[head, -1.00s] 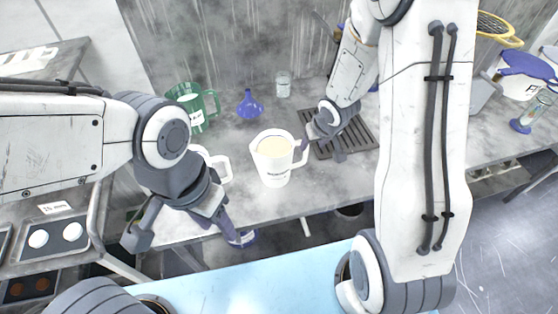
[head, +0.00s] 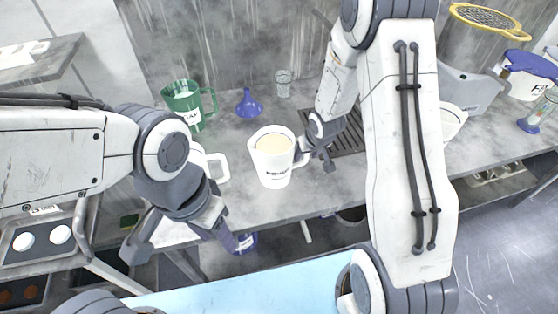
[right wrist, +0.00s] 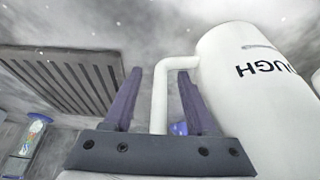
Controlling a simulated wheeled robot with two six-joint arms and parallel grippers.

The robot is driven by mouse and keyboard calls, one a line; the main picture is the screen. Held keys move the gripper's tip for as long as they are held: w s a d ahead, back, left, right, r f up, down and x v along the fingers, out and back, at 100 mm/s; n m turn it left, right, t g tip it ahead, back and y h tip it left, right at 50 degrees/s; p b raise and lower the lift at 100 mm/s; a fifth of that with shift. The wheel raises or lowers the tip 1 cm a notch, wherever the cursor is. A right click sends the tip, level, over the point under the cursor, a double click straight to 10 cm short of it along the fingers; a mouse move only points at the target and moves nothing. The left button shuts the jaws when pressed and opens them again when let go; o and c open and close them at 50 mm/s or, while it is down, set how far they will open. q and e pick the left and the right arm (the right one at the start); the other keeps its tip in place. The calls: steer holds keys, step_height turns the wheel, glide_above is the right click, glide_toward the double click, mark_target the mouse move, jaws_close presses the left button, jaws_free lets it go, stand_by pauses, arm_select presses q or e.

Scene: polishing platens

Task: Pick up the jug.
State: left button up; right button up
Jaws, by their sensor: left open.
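A white jug (head: 272,165) with dark lettering and a pale yellowish content stands upright on the grey bench, its handle to the right. My right gripper (head: 304,146) is at this handle. In the right wrist view the jug (right wrist: 245,90) shows its lettering, partly cut off by the frame. There the right gripper (right wrist: 160,80) has one finger on each side of the handle, with gaps to both. My left gripper (head: 183,246) is open and empty near the bench's front edge. Another white jug (head: 212,163) is partly hidden behind my left arm.
A green jug (head: 193,104), a blue funnel (head: 248,105) and a clear glass (head: 283,84) stand behind the white jug. A slotted grate (head: 348,138) lies to its right, also seen in the right wrist view (right wrist: 65,80). The bench just before the jug is clear.

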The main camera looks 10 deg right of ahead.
jaws_close()
stand_by(1.2)
steer(key=shift+w+r, duration=0.1)
